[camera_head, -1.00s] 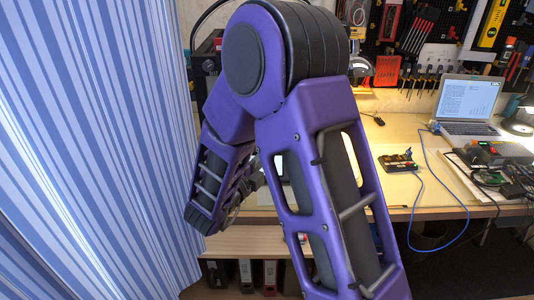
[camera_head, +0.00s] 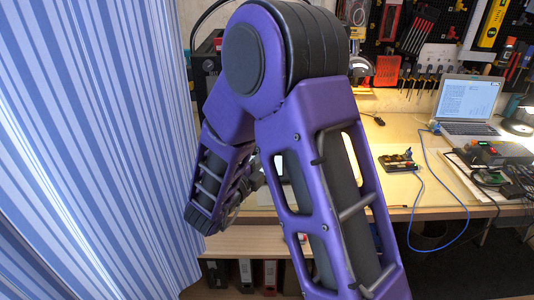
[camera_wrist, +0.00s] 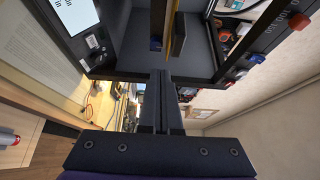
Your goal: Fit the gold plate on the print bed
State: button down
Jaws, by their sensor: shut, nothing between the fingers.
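The wrist view shows my gripper (camera_wrist: 163,80) with its two dark fingers together and nothing between them. They point at a dark-framed machine (camera_wrist: 112,74) that looks like the printer. A thin gold-yellow strip (camera_wrist: 177,36), seen almost edge-on, stands inside its frame just beyond the fingertips; it looks like the gold plate. I cannot tell whether the fingertips touch it or how it sits on the print bed. In the head view my arm hides the gripper, the plate and the bed; only a dark part of the printer (camera_head: 205,62) shows behind the arm.
A lit screen (camera_wrist: 75,14) is beside the frame in the wrist view. The striped curtain (camera_head: 90,150) hangs close to my arm. The workbench (camera_head: 400,190) carries a laptop (camera_head: 468,105), a small black device (camera_head: 398,164) and a blue cable (camera_head: 425,165) to the right.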

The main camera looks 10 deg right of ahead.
jog(key=shift+r, duration=0.15)
jog(key=shift+r+p, duration=0.55)
jog(key=shift+r, duration=0.55)
jog(key=shift+w, duration=0.1)
jog(key=shift+w+d+b, duration=0.25)
jog(key=shift+w, duration=1.05)
jog(key=shift+w+d+b, duration=0.2)
jog(key=shift+w+d, duration=0.1)
jog(key=shift+w, duration=1.05)
jog(key=shift+w+d+b, duration=0.25)
jog(key=shift+w, duration=1.05)
jog(key=s+a, duration=0.1)
jog(key=s, duration=0.7)
jog(key=shift+a, duration=0.3)
jog(key=shift+w, duration=0.1)
